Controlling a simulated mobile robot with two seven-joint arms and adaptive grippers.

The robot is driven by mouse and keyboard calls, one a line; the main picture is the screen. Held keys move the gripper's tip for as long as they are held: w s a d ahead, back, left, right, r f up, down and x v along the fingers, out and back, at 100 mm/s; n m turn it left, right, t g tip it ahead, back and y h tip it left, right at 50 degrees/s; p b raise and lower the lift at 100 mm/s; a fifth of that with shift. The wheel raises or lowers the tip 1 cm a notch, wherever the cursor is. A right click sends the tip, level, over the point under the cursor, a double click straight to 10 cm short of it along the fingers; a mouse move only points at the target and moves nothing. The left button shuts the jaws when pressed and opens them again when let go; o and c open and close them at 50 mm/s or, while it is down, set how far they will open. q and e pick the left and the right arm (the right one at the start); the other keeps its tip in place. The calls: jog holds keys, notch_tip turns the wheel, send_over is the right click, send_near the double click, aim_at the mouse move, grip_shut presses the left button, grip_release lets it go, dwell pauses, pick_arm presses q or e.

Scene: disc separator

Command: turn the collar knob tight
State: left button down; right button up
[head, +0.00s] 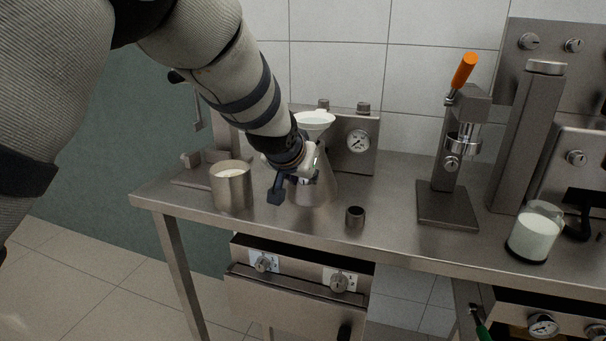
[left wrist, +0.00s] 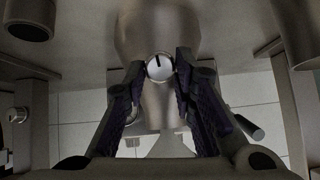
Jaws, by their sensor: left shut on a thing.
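The separator's metal cone-shaped body (head: 322,188) stands on the steel bench with a white bowl (head: 313,120) on top. My left gripper (head: 290,188) is at the front of this body and hides part of it. In the left wrist view the collar knob (left wrist: 160,68), a small round pale knob with a dark mark, sits between the fingertips of my left gripper (left wrist: 160,72). The fingers are shut on its two sides. The separator body (left wrist: 160,30) is right behind the knob. In the head view the knob is hidden by the gripper. My right gripper is not in view.
A metal pot (head: 231,188) with pale contents stands left of the separator, and a small dark cup (head: 355,217) to its front right. A gauge panel (head: 358,141) is behind. An orange-handled press (head: 447,205) and a milk jug (head: 535,235) stand further right.

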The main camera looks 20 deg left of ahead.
pick_arm(q)
jog(key=c, duration=1.3)
grip_release()
jog(key=shift+c, duration=0.2)
jog(key=v, duration=0.7)
jog(key=shift+s, duration=0.2)
